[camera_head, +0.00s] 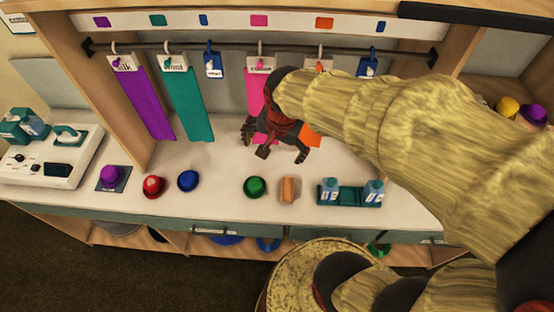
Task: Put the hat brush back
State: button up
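A small orange-brown block (288,189), which looks like the hat brush, lies on the white counter (220,205) between a green hat (255,187) and a dark green tray (349,196). Its bristles cannot be made out. My gripper (281,153) is just behind it in the picture, with its dark fingers spread apart and nothing seen between them. It appears to be above the counter, but its exact height cannot be told. No empty holder marked for the brush can be made out.
Purple (112,175), red (153,186) and blue (188,180) hats stand at left, near a white device (52,150). The tray holds two blue-and-white bottles. Coloured ribbons hang from a rail (225,51). My arm hides the right back. Counter between the blue and green hats is clear.

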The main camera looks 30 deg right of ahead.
jog(key=s+a+r+n+t, duration=0.2)
jog(key=s+a+r+n, duration=0.2)
jog(key=s+r+n, duration=0.5)
jog(key=shift+s+a+r+n, duration=0.3)
jog(key=shift+a+r+n, duration=0.05)
jog(key=shift+n, duration=0.55)
notch_tip(320, 180, down, 6)
jog(key=b, duration=0.6)
jog(key=shift+f+b, duration=0.25)
jog(key=shift+b, duration=0.05)
jog(key=shift+c, duration=0.5)
